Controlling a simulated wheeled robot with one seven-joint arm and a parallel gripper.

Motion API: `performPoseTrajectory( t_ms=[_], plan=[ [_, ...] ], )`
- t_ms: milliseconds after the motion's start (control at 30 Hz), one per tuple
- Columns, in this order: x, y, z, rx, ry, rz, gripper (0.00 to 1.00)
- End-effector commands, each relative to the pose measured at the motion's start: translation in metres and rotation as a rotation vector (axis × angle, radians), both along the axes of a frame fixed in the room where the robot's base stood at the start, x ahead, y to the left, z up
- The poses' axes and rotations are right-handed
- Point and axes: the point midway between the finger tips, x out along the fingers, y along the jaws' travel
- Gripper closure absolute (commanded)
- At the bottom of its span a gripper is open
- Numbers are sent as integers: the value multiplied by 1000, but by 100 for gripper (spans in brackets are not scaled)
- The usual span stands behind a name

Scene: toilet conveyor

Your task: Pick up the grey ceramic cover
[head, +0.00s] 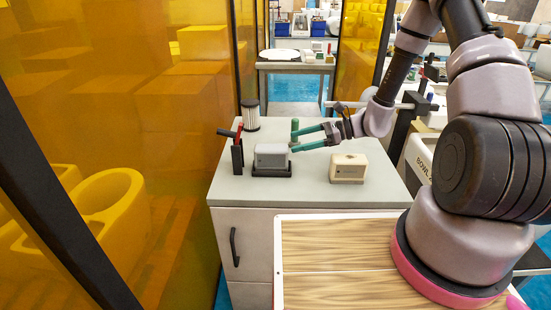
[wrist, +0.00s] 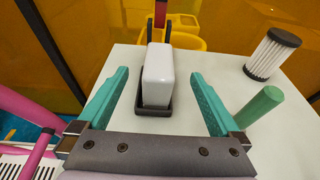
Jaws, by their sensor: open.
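The grey ceramic cover (head: 271,155) is a rounded block sitting upright in a shallow dark tray (head: 272,171) on the grey counter. In the wrist view the cover (wrist: 158,72) looks pale and stands ahead, centred between my two teal fingers. My gripper (head: 297,139) is open and empty, reaching in from the right, with its tips near the cover's right side in the head view. Clear gaps show on both sides of the cover in the wrist view, and no contact is visible.
A green cylinder (wrist: 258,106) stands close outside my right finger in the wrist view. A pleated filter (head: 250,116) stands farther back. A dark holder with red-handled tool (head: 237,153) is left of the cover, and a beige block (head: 348,166) sits right. Amber panels border the left.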

Motion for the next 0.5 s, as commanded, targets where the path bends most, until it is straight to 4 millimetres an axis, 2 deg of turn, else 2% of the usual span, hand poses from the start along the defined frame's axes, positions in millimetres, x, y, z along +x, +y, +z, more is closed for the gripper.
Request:
performPoseTrajectory(
  t_ms=[133, 367, 500],
  plan=[
    [0, 25, -8, -1, -1, 6, 0],
    [1, 44, -13, -2, -3, 5, 0],
    [0, 61, -20, -1, 0, 6, 0]
  ],
)
